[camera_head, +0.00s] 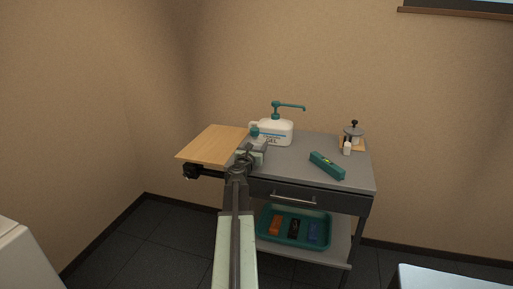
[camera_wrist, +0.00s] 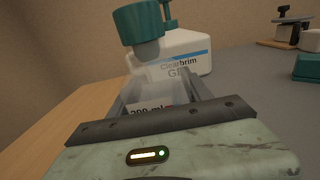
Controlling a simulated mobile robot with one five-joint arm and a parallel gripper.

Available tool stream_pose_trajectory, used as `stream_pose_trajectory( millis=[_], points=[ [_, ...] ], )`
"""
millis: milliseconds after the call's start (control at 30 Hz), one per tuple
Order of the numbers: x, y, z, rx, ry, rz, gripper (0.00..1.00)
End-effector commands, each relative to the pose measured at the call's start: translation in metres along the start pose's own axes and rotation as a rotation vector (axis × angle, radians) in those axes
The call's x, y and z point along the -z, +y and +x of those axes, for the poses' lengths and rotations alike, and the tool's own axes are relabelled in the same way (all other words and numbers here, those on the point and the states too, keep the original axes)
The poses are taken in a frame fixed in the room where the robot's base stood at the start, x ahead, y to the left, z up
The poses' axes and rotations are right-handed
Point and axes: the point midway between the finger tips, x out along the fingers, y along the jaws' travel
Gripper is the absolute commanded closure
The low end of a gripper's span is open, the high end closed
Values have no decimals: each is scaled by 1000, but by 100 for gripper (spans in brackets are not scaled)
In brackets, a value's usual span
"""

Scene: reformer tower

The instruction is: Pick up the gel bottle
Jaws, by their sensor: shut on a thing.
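A large white pump bottle marked GEL (camera_head: 275,132) with a teal pump stands upright on the grey cart top; in the wrist view its label (camera_wrist: 185,56) reads "Clearbrim GEL". My gripper (camera_head: 259,147) is at the cart's left part, just in front of it. In the wrist view my gripper (camera_wrist: 157,92) is shut on a small pale bottle (camera_wrist: 150,108) with a teal cap (camera_wrist: 137,25). Part of its label shows, apparently "200 ml"; its lower part is hidden by my gripper. The cap also shows in the head view (camera_head: 255,131). I cannot tell whether it touches the cart.
A wooden board (camera_head: 213,146) extends at the cart's left. A teal level-like tool (camera_head: 327,165) lies on the cart (camera_head: 300,174). At the right are a small white bottle (camera_head: 347,149) and a dark-handled device (camera_head: 354,132). A teal tray (camera_head: 265,236) sits on the lower shelf.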

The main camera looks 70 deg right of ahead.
Motion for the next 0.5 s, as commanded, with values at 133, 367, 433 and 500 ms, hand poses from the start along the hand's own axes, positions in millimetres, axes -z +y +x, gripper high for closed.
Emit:
stream_pose_trajectory(
  millis=[133, 367, 433, 500],
  points=[
    [-14, 0, 0, 0, 0, 0, 84],
    [-40, -1, 0, 1, 0, 0, 84],
    [-49, -1, 0, 1, 0, 0, 84],
    [-58, -1, 0, 1, 0, 0, 84]
  ],
)
